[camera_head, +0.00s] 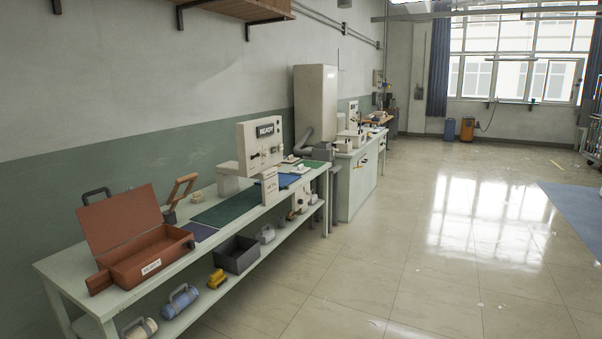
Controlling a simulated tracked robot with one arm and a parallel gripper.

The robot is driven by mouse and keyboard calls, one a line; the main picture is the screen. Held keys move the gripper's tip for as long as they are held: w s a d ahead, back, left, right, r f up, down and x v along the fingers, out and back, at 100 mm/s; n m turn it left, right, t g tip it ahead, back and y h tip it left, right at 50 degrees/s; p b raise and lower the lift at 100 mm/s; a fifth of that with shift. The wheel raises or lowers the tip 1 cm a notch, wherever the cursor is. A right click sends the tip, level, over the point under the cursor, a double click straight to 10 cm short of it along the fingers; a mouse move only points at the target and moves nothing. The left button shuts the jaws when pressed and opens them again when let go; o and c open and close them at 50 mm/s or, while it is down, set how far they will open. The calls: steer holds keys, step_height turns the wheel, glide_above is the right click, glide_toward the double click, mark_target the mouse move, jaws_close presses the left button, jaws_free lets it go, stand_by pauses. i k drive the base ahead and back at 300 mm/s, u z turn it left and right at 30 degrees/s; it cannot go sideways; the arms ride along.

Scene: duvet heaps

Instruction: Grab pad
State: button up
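Several flat pads lie on the pale green workbench (110,283) along the left wall. A dark green pad (229,212) lies near the bench's middle. A dark purple-blue pad (201,231) lies beside the red case, partly hidden by it. A blue pad (287,180) lies farther back, by a white machine. I cannot tell which one the task means. My gripper is not in view, and all these pads are some way off.
An open red case (150,262) stands on the near bench end. A white machine marked READY (261,146) stands farther back. The lower shelf holds a dark bin (236,253) and flasks. The tiled floor (420,230) is clear; a blue floor mat (580,208) lies right.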

mark_target(300, 169)
steer(key=z, duration=0.1)
steer(key=i, duration=4.45)
steer(key=u, duration=0.4)
steer(key=i, duration=2.6)
steer(key=u, duration=0.2)
